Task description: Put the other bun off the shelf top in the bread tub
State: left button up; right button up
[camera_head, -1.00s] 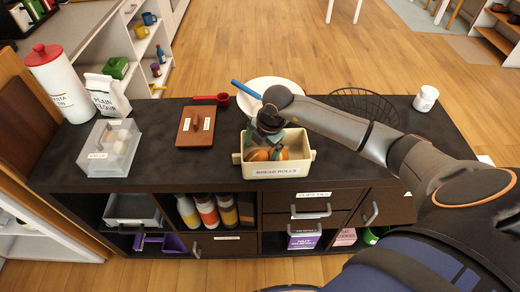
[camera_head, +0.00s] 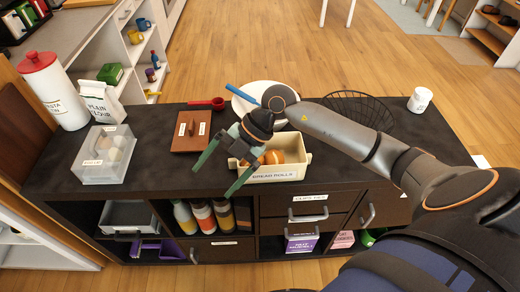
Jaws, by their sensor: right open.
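The bread tub (camera_head: 285,175) is a cream box with handles, labelled "BREAD ROLLS", on the dark shelf top (camera_head: 330,140). Orange-brown buns (camera_head: 272,157) lie inside it, partly hidden by my arm and the tub wall; I cannot tell their number surely. No bun shows elsewhere on the shelf top. My right gripper (camera_head: 220,178) is open and empty, its green fingers spread just left of the tub, above the shelf's front edge. My left gripper is not in view.
A white jar (camera_head: 420,100) stands at the right.

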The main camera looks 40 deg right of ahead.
jog(key=a+r+m+t+y, duration=0.4)
jog(key=a+r+t+y, duration=0.15)
jog(key=a+y, duration=0.35)
jog(key=d+f+m+t+h, duration=0.8)
jog(key=f+m+t+h, duration=0.2)
jog(key=m, duration=0.4)
jog(key=s+d+f+m+g+h, duration=0.3)
jog(key=s+f+g, duration=0.4)
jog(key=s+f, duration=0.6)
notch_tip(320, 180, down, 4)
jog(key=shift+f+m+h, duration=0.15)
jog(key=shift+m+h, duration=0.75)
jog(key=shift+h, duration=0.3)
jog(key=shift+s+d, duration=0.1)
jog(key=shift+d, duration=0.1)
